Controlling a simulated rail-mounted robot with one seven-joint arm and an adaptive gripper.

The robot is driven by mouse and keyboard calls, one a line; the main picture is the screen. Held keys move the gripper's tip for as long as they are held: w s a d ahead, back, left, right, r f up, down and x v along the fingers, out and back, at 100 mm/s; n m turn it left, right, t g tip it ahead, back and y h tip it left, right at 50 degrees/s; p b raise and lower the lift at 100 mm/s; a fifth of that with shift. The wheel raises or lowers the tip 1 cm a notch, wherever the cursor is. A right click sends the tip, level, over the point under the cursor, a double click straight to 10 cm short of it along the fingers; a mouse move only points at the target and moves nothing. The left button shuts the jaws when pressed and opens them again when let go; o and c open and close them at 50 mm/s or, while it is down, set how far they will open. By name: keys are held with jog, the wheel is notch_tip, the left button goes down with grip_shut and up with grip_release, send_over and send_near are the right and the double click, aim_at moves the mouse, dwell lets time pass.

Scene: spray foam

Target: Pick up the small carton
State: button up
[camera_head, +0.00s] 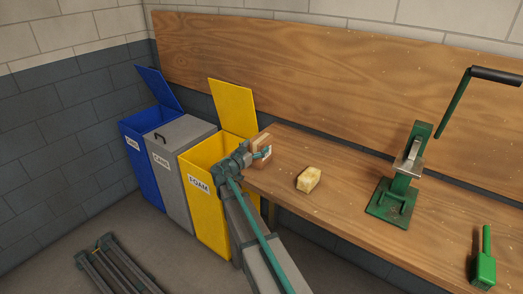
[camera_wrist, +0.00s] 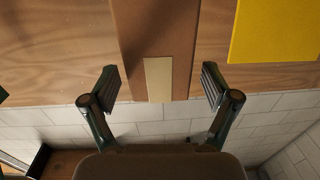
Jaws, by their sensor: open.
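The small carton (camera_head: 263,142) is a brown box with a pale strip, at the left end of the wooden bench. My gripper (camera_head: 264,153) is at the carton and partly hides it in the head view. In the wrist view the carton (camera_wrist: 155,30) lies between the lines of my two fingers, with its pale strip near the middle. My gripper (camera_wrist: 161,86) is open there, with a visible gap between each finger and the carton. I cannot tell how deep the fingertips reach along its sides.
A yellow foam block (camera_head: 308,179) lies on the bench (camera_head: 345,205) to the right. A green lever press (camera_head: 400,190) and a green tool (camera_head: 484,265) stand farther right. Yellow (camera_head: 205,200), grey (camera_head: 180,150) and blue (camera_head: 140,135) bins stand left of the bench.

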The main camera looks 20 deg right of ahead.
aim_at(262, 141)
jog(key=x, duration=0.1)
jog(key=p+x, duration=0.2)
jog(key=shift+w+d+r, duration=0.25)
jog(key=shift+d, duration=0.05)
jog(key=shift+w+d+f, duration=0.1)
jog(key=shift+d+f, duration=0.05)
jog(key=shift+d, duration=0.1)
jog(key=c, duration=1.1)
